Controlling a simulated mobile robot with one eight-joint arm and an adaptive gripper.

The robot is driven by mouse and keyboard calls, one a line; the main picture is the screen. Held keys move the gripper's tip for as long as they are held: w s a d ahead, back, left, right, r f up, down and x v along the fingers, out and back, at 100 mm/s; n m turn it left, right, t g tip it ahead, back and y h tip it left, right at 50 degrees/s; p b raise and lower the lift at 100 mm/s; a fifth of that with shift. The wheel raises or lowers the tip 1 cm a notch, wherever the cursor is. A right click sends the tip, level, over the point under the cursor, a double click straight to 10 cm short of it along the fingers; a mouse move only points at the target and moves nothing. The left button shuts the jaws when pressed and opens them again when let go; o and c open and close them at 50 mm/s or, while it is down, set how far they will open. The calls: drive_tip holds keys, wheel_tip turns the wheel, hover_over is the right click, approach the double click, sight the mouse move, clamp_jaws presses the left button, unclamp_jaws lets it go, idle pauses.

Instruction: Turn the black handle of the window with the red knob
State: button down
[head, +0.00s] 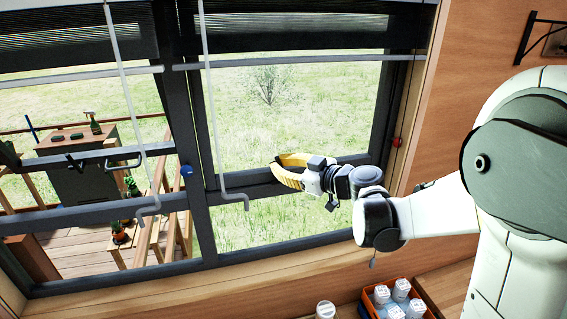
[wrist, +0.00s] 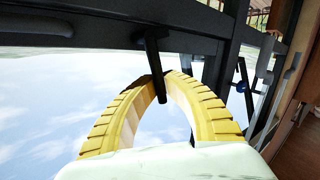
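The window (head: 290,100) with the red knob (head: 397,142) is the right one in the head view. Its dark horizontal bar runs behind my gripper (head: 277,170). In the wrist view the black handle (wrist: 155,62) hangs from the dark frame bar. My gripper's yellow fingers (wrist: 163,76) arch together at the tips, one on each side of the handle. The handle's end sticks down between them toward the palm. The fingers look shut on it, with little or no gap. In the head view my gripper hides the handle.
The left window has a blue knob (head: 186,171) and its own dark handle (head: 75,163). Thin white rods (head: 217,100) hang before the windows. An orange crate (head: 372,304) with white-capped bottles and a separate white jar (head: 325,310) stand below the sill.

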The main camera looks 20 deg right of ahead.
sight(263, 185)
drive_tip(key=shift+a+f+n+g+h, duration=0.25)
drive_tip(key=shift+a+n+h, duration=0.25)
drive_tip(key=shift+n, duration=0.1)
drive_tip(key=shift+a+f+n+g+h, duration=0.25)
drive_tip(key=shift+a+n+h, duration=0.15)
drive_tip(key=shift+a+n, duration=0.15)
drive_tip(key=shift+a+f+n+g+h+b, duration=0.4)
drive_tip(key=shift+a+f+n+h, duration=0.25)
drive_tip(key=shift+n+h, duration=0.45)
drive_tip(key=f+n+h+b, duration=0.1)
drive_tip(key=f+n+h, duration=0.1)
drive_tip(key=shift+a+f+n+g+h+b, duration=0.15)
drive_tip(key=shift+a+n+g+h+b, duration=0.15)
drive_tip(key=shift+a+b, duration=0.1)
drive_tip(key=shift+f+n+h+b, duration=0.65)
drive_tip(key=shift+f+h+b, duration=0.05)
drive_tip(key=shift+h, duration=0.2)
drive_tip(key=c, duration=1.5)
unclamp_jaws()
drive_tip(key=shift+o, duration=0.2)
drive_tip(key=v, duration=1.2)
